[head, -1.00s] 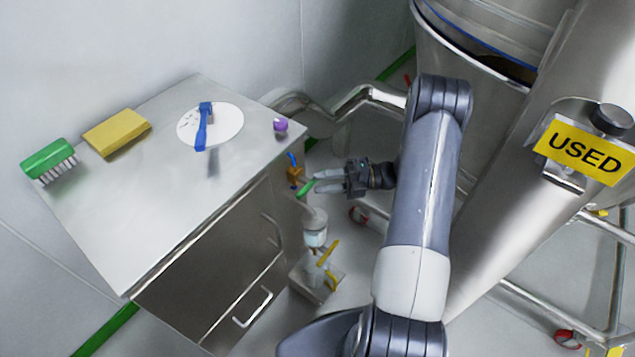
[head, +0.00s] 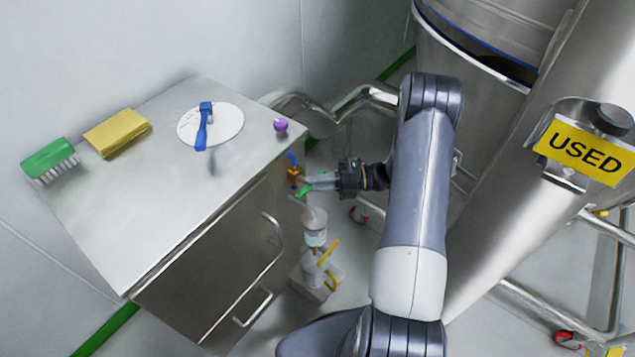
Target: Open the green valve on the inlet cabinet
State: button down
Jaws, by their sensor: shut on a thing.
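The inlet cabinet (head: 95,235) is a steel cabinet on the left with a flat top and front doors. The green valve handle (head: 304,192) is a small green lever on the cabinet's right side, below a blue handle (head: 292,160) on an orange-brown fitting (head: 294,176). My gripper (head: 312,186) reaches in from the right, its fingers pointing left, and is shut on the green valve handle. The fingers hide part of the handle, and its exact angle is hard to tell.
A clear bottle-like vessel (head: 315,228) and a yellow-handled part (head: 330,252) sit below the gripper. A large steel vessel (head: 520,200) stands right.

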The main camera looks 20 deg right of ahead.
jog(key=shift+r, duration=0.1)
jog(key=shift+s+a+r+n+t+h+b, duration=0.15)
jog(key=shift+n+t+h+b, duration=0.6)
jog(key=shift+n+h, duration=1.05)
jog(key=shift+s+a+r+n+t+h+b, duration=0.15)
jog(key=shift+n+t+h+b, duration=0.8)
jog(key=shift+h, duration=1.45)
jog(key=shift+s+a+r+n+t+h+b, duration=0.15)
jog(key=shift+n+t+h+b, duration=0.3)
jog(key=shift+n+h, duration=1.5)
jog(key=shift+w, duration=0.1)
jog(key=c, duration=1.3)
grip_release()
